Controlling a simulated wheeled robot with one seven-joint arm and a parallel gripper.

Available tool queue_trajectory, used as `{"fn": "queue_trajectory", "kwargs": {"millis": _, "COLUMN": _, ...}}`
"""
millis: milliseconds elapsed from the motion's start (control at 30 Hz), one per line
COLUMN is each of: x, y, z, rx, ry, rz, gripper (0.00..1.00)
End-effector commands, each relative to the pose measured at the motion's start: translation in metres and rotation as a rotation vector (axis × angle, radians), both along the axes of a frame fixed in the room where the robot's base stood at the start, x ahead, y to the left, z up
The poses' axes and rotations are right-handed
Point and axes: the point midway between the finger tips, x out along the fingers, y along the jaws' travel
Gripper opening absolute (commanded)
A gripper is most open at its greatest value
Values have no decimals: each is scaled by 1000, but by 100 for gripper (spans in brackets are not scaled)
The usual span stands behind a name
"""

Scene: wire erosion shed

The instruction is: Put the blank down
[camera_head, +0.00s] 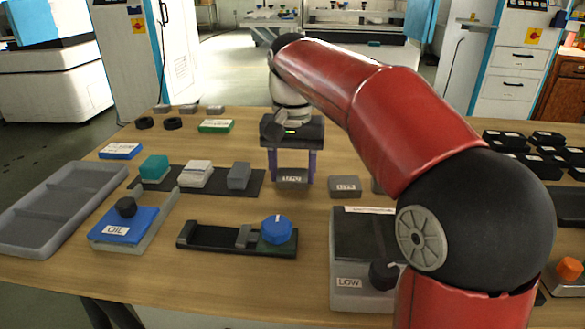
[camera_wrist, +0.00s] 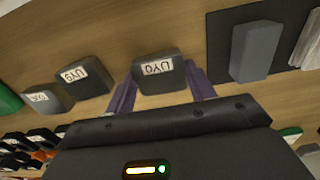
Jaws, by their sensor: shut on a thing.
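The blank appears as a grey block with a white label (camera_head: 291,178), between the two purple fingers of my gripper (camera_head: 292,166). In the wrist view the labelled block (camera_wrist: 158,74) sits between the fingertips, and my gripper (camera_wrist: 160,80) is shut on it. The block is low over the wooden table; whether its underside touches the wood I cannot tell. A similar labelled grey block (camera_head: 345,186) stands just to the right, apart from the held one. Another grey block (camera_head: 377,185) beyond it is partly hidden by my arm.
Left of my gripper a dark mat (camera_head: 257,184) carries teal, white and grey blocks. In front are a black fixture with a blue knob (camera_head: 277,229) and a box marked LOW (camera_head: 349,283). A grey tray (camera_head: 40,247) lies far left. Bare wood shows around the held block.

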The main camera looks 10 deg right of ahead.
Motion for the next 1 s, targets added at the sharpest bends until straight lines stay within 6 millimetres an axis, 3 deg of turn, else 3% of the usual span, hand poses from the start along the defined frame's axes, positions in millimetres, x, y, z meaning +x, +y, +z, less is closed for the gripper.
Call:
{"fn": "queue_trajectory", "kwargs": {"millis": 100, "x": 0, "y": 0, "z": -3, "rx": 0, "ry": -1, "rz": 0, "gripper": 16}}
{"fn": "queue_trajectory", "kwargs": {"millis": 133, "x": 0, "y": 0, "z": -4, "rx": 0, "ry": 0, "rz": 0, "gripper": 57}}
{"fn": "queue_trajectory", "kwargs": {"millis": 300, "x": 0, "y": 0, "z": -3, "rx": 0, "ry": 0, "rz": 0, "gripper": 76}}
{"fn": "queue_trajectory", "kwargs": {"millis": 700, "x": 1, "y": 0, "z": -8, "rx": 1, "ry": -2, "rz": 0, "gripper": 76}}
{"fn": "queue_trajectory", "kwargs": {"millis": 1000, "x": -5, "y": -6, "z": 54, "rx": 1, "ry": -2, "rz": 2, "gripper": 76}}
